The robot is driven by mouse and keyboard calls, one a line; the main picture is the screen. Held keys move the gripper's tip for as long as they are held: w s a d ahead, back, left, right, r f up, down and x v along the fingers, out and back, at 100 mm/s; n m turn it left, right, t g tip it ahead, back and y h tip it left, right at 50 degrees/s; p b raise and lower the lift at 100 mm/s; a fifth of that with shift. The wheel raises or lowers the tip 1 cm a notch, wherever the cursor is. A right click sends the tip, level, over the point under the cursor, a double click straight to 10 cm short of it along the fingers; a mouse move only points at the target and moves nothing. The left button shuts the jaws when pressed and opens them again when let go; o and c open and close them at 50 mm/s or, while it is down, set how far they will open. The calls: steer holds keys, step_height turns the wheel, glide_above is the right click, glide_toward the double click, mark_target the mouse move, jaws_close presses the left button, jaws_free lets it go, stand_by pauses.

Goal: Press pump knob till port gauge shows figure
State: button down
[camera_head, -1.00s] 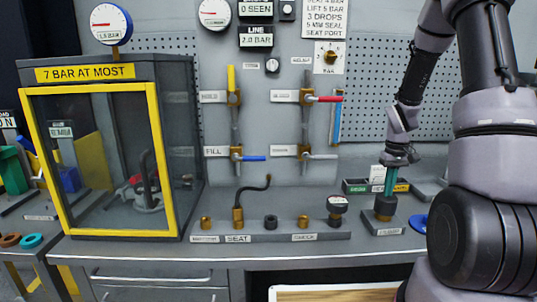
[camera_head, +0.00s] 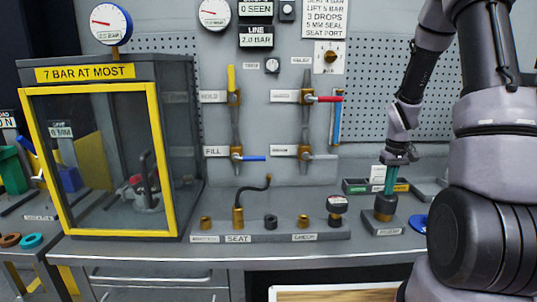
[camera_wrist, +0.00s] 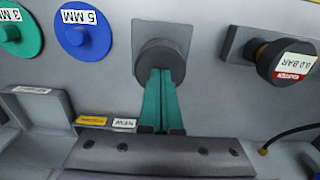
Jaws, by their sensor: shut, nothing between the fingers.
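The port gauge (camera_head: 337,203) is a dark round gauge on a brass fitting, left of the knob. In the wrist view the gauge (camera_wrist: 288,63) bears a label that seems to read 0.0 BAR.
A yellow-framed cabinet (camera_head: 160,238) labelled 7 BAR AT MOST stands left. A fitting rail (camera_head: 270,236) lies mid-bench, with valves on the panel behind. A blue 5 MM disc (camera_wrist: 82,38) and a green disc (camera_wrist: 18,32) lie beside the knob.

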steer(key=shift+r, duration=2.2)
